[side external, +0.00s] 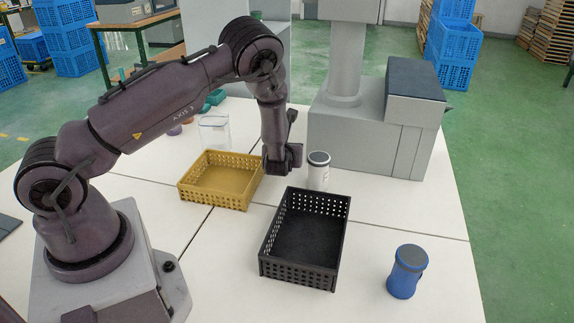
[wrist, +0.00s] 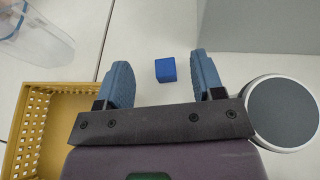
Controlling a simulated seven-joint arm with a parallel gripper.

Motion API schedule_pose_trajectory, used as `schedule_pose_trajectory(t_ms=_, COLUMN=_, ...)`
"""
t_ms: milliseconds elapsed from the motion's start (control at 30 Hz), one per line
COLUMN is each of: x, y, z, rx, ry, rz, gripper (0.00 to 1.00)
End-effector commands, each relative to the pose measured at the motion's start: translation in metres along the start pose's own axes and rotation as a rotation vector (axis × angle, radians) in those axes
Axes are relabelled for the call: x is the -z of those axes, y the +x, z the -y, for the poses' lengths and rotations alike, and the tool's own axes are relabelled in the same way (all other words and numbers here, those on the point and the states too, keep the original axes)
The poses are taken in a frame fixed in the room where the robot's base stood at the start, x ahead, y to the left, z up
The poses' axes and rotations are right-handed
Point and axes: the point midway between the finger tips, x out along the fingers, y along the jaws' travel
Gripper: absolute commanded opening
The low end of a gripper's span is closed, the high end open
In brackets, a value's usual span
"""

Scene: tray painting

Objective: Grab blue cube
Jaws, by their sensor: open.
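The small blue cube (wrist: 165,69) sits on the white table in the wrist view, between and a little beyond my fingertips. My gripper (wrist: 160,75) is open, with its two blue-grey fingers apart on either side of the cube and not touching it. In the side external view my gripper (side external: 283,166) points down above the table, between the yellow basket and the white canister. The cube cannot be made out there; my arm seems to hide it.
A yellow basket (side external: 215,197) stands left of my gripper and an empty black basket (side external: 275,264) stands in front. A white canister (side external: 318,172) with a grey lid is close on the right. A blue canister (side external: 404,280) stands front right. A clear container (side external: 214,133) is behind.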

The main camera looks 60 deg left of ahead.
Motion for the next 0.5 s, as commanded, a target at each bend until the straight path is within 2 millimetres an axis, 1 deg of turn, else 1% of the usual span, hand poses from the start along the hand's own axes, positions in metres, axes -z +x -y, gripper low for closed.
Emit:
schedule_pose_trajectory(t_ms=33, x=0.01, y=0.004, z=-0.001, rx=-0.002, ry=0.002, rz=-0.002, gripper=0.62)
schedule_pose_trajectory(t_ms=100, x=0.02, y=0.008, z=-0.001, rx=-0.001, ry=0.001, rz=-0.002, gripper=0.62)
schedule_pose_trajectory(t_ms=200, x=0.029, y=0.012, z=0.0, rx=-0.001, ry=0.0, rz=0.0, gripper=0.62)
schedule_pose_trajectory(t_ms=367, x=0.04, y=0.016, z=0.0, rx=-0.002, ry=-0.002, rz=-0.001, gripper=0.62)
schedule_pose_trajectory(t_ms=400, x=0.043, y=0.02, z=-0.001, rx=-0.002, ry=-0.003, rz=0.0, gripper=0.62)
schedule_pose_trajectory(t_ms=500, x=0.041, y=0.038, z=-0.001, rx=-0.004, ry=-0.004, rz=0.002, gripper=0.62)
